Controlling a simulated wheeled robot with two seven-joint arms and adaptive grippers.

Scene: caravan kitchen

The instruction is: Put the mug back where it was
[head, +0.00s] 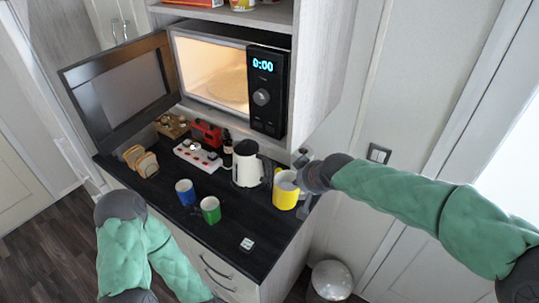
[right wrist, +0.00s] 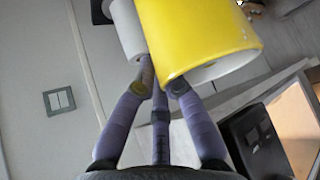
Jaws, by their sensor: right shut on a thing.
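A yellow mug (head: 286,192) is at the right end of the dark counter, just right of the cream kettle. My right gripper (head: 304,179) reaches in from the right and is shut on this mug. In the right wrist view the yellow mug (right wrist: 205,35) fills the top, with my purple fingers (right wrist: 162,88) against its lower edge. I cannot tell whether its base touches the counter. A blue mug (head: 185,192) and a green mug (head: 210,210) stand upright on the counter to the left. My left arm shows at lower left; its gripper is out of view.
The lit microwave (head: 232,85) stands open and empty except for its plate, its door (head: 118,92) swung left. The cream kettle (head: 247,165), a dark bottle (head: 227,150), a red item (head: 207,133) and bread slices (head: 146,163) line the counter. The front counter (head: 245,225) has free room.

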